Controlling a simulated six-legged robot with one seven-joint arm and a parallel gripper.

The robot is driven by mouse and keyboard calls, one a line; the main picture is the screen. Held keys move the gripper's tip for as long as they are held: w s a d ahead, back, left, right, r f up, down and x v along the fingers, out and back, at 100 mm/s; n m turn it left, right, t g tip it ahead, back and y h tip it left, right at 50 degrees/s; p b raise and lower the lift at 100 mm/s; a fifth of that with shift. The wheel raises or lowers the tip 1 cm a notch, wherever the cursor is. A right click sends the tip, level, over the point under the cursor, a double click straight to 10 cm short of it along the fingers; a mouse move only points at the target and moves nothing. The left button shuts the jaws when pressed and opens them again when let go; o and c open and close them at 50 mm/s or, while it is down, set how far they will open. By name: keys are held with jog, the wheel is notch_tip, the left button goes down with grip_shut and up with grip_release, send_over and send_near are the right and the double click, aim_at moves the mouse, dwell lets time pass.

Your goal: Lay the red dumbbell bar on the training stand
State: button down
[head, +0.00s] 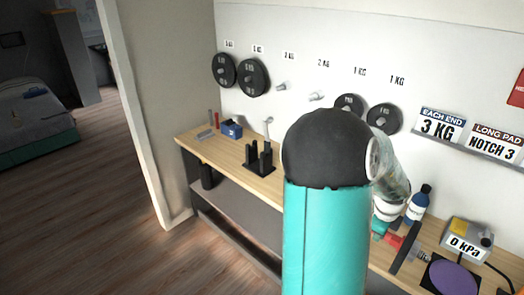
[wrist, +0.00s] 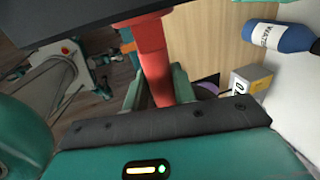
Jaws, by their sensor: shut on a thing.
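The red dumbbell bar (head: 393,243) is in my gripper (head: 381,233), over the right part of the bench in the head view. In the wrist view the red bar (wrist: 155,65) runs between the two teal fingers of my gripper (wrist: 158,90), which is shut on it. A dark plate (head: 406,247) seems to sit on the bar beyond the fingers; it fills the top of the wrist view as a dark slab (wrist: 85,18). A black stand with uprights (head: 258,160), probably the training stand, is on the bench left of my arm. My arm hides the bar's other end.
A blue box (head: 232,130) stands at the bench's left end. Black plates (head: 253,77) hang on the wall. Open floor lies left.

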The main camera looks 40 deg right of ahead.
jog(key=shift+w, duration=0.25)
jog(key=shift+d, duration=0.1)
jog(key=w+d, duration=0.2)
jog(key=d, duration=1)
jog(key=shift+w+d, duration=0.3)
jog(key=shift+r, duration=0.1)
dwell(6.0)
